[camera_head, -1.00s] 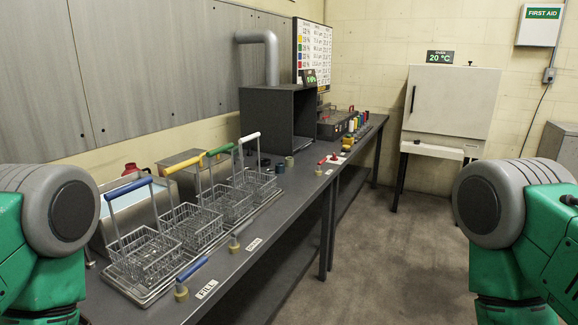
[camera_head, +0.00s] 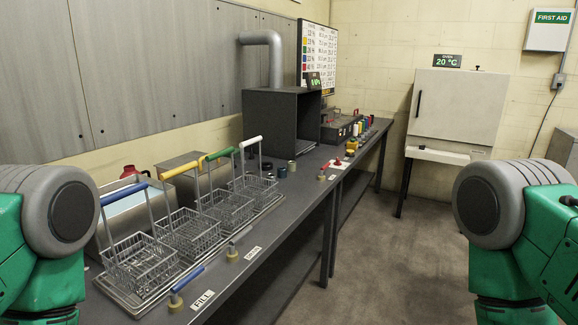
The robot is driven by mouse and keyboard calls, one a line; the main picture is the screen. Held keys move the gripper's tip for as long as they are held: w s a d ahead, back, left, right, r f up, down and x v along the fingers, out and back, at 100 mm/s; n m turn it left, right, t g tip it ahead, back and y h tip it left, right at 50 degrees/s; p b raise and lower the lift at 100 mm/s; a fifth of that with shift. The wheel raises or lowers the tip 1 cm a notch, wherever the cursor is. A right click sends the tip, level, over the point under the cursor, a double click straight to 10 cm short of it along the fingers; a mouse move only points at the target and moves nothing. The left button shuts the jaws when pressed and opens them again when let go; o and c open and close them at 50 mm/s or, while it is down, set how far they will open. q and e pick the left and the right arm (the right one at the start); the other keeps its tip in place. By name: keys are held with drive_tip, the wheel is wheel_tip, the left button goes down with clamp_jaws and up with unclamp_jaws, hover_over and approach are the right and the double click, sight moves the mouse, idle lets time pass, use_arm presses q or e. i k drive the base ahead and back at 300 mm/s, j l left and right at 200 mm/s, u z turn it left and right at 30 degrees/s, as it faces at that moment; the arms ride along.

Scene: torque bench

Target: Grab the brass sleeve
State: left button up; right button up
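A small upright tan, brass-looking cylinder (camera_head: 291,166) stands on the bench just in front of the dark box; it may be the brass sleeve, but it is too small to be sure. A shorter grey ring-like piece (camera_head: 282,172) sits beside it, with dark rings (camera_head: 266,165) to its left. Neither gripper is in view. Only the grey and green upper parts of my two arms show at the left and right edges, away from these pieces.
The long grey bench (camera_head: 262,240) runs away from me along the left wall. A tray (camera_head: 150,298) of wire baskets (camera_head: 140,262) with coloured handles fills its near part. Handled valves line its front edge. An oven (camera_head: 458,108) stands at the back. The floor (camera_head: 385,255) right of the bench is clear.

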sight(291, 165)
drive_tip(key=i+l+u, duration=0.1)
drive_tip(key=i+l, duration=0.25)
drive_tip(key=i+l+u, duration=0.1)
drive_tip(key=i+l, duration=0.25)
drive_tip(key=l, duration=0.15)
drive_tip(key=i+l+u, duration=0.15)
drive_tip(key=i+l, duration=0.2)
drive_tip(key=i+l+u, duration=0.1)
drive_tip(key=i+l, duration=0.2)
drive_tip(key=l, duration=0.3)
